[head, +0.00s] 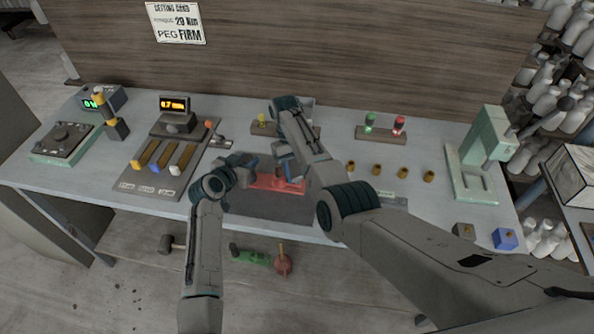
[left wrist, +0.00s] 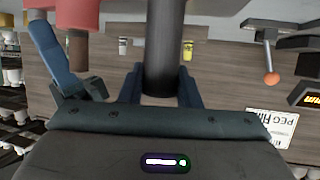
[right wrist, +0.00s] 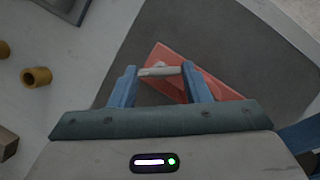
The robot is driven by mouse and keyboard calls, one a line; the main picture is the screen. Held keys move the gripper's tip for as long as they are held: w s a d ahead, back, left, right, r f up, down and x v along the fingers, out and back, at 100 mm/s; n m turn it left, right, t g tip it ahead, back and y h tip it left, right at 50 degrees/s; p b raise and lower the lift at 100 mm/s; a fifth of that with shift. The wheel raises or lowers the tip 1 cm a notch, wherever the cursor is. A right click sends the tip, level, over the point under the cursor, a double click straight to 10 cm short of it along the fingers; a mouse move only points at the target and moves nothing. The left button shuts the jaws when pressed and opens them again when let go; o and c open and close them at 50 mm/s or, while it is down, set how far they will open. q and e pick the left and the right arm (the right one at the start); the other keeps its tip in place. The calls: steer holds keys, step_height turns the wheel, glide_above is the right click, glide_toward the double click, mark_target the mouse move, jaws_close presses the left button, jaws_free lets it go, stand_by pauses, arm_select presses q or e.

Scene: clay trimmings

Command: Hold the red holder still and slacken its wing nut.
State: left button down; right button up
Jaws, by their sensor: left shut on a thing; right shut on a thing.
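The red holder (head: 270,183) lies on the dark mat at the middle of the bench; its red body also shows in the right wrist view (right wrist: 215,88). My left gripper (head: 246,168) is at its left side, shut on a dark round bar (left wrist: 165,45), which looks like the holder's handle, though the join is not clear. My right gripper (head: 289,168) comes down from above. In the right wrist view its fingers are shut on a pale bar, apparently the wing nut (right wrist: 160,71), over the red body. The right arm hides part of the holder in the head view.
The dark mat (head: 265,208) is bare in front of the holder. Several brass pegs (head: 403,172) stand to the right, before a green press (head: 475,160).

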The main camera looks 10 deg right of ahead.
steer(key=o, duration=0.9)
steer(key=shift+o, duration=0.5)
steer(key=shift+a, duration=0.1)
steer(key=d+v, duration=0.1)
steer(key=v, duration=0.7)
steer(key=shift+a, duration=0.3)
arm_select(q)
steer(key=c, duration=1)
jaws_free()
steer(key=shift+s, duration=0.1)
